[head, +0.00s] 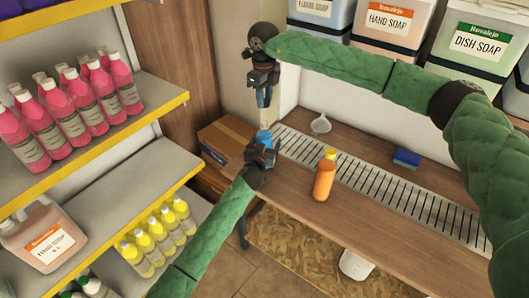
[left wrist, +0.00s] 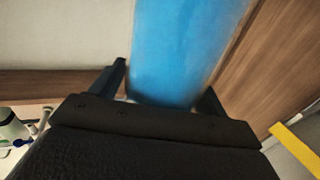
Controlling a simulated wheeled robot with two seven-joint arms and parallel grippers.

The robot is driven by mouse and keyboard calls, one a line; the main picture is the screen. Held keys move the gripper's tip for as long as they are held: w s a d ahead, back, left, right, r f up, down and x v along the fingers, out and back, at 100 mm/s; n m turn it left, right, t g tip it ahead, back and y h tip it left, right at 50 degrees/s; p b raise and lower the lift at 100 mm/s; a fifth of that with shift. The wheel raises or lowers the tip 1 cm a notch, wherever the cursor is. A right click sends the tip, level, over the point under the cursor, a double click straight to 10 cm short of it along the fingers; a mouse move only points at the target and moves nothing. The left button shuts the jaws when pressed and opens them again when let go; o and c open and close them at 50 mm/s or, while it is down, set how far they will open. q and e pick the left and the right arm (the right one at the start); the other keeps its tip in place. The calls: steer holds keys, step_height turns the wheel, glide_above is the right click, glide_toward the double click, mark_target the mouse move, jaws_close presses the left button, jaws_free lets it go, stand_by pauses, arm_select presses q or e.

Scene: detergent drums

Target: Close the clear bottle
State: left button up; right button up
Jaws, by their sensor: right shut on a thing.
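A bottle-shaped thing with blue contents (head: 264,136), which looks like the clear bottle, stands at the left end of the counter. It fills the middle of the left wrist view (left wrist: 180,50). My left gripper (head: 262,152) has one finger on each side of it; I cannot tell whether both fingers press on it. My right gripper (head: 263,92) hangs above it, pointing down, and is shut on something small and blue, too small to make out. There is a gap between the right gripper and the bottle. The bottle's mouth is not clear to see.
An orange bottle with a yellow cap (head: 324,178), a clear funnel (head: 321,124) and a blue sponge (head: 406,157) are on the counter (head: 370,205). A metal drain grate (head: 380,185) runs along it. Soap drums (head: 390,25) stand behind. Shelves with pink bottles (head: 70,105) are at left.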

arm_select(q)
steer(key=c, duration=1.2)
steer(key=shift+o, duration=0.2)
arm_select(e)
steer(key=shift+f, duration=2.5)
steer(key=shift+f, duration=0.1)
steer(key=shift+f, duration=0.75)
steer(key=shift+f, duration=0.55)
